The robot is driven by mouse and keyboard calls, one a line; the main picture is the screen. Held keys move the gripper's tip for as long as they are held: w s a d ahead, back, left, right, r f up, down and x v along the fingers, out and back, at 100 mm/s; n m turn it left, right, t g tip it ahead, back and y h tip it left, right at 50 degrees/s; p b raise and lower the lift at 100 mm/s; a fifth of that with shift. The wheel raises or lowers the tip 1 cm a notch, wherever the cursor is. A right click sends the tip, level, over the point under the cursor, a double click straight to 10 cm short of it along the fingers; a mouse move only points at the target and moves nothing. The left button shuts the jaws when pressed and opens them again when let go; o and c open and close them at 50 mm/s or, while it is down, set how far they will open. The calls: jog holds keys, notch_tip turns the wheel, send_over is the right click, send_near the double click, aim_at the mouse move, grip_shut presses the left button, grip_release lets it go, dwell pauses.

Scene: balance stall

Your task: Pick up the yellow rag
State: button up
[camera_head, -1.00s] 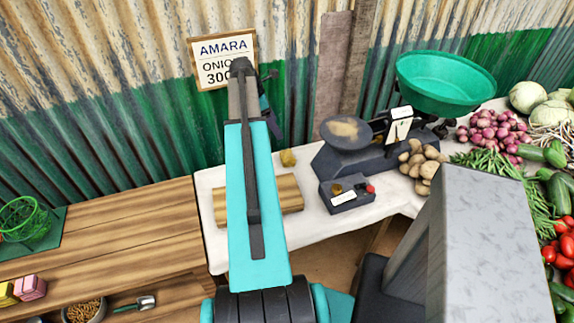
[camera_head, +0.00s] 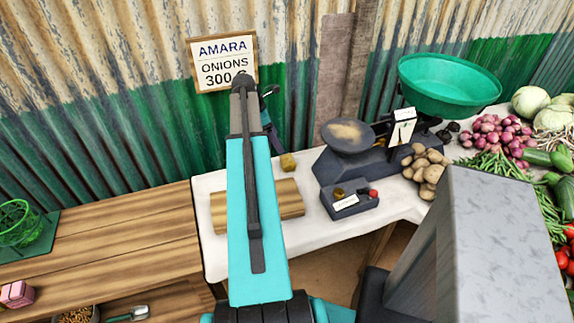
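A small crumpled yellow lump, probably the yellow rag (camera_head: 288,162), lies at the back of the white-covered table, between a tan roll (camera_head: 290,197) and the balance scale. It is just right of my raised arm and nothing is holding it. My arm stretches away from the camera towards the sign on the wall. My gripper is at best partly seen behind the arm's far end, well above and behind the yellow lump. Its fingers cannot be made out.
The dark balance scale (camera_head: 345,165) with a green pan (camera_head: 450,88) and a weight box (camera_head: 350,205) stand close right of the lump. Potatoes (camera_head: 425,170) and other vegetables crowd the right. A corrugated wall (camera_head: 130,110) rises behind. The wooden bench (camera_head: 110,235) is mostly clear.

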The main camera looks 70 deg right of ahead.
aim_at(288, 159)
jog(key=shift+p+x, duration=0.65)
jog(key=shift+x, duration=3.25)
jog(key=shift+p+x, duration=0.95)
jog(key=shift+x, duration=1.65)
jog(key=shift+c, duration=0.6)
jog(key=c, duration=1)
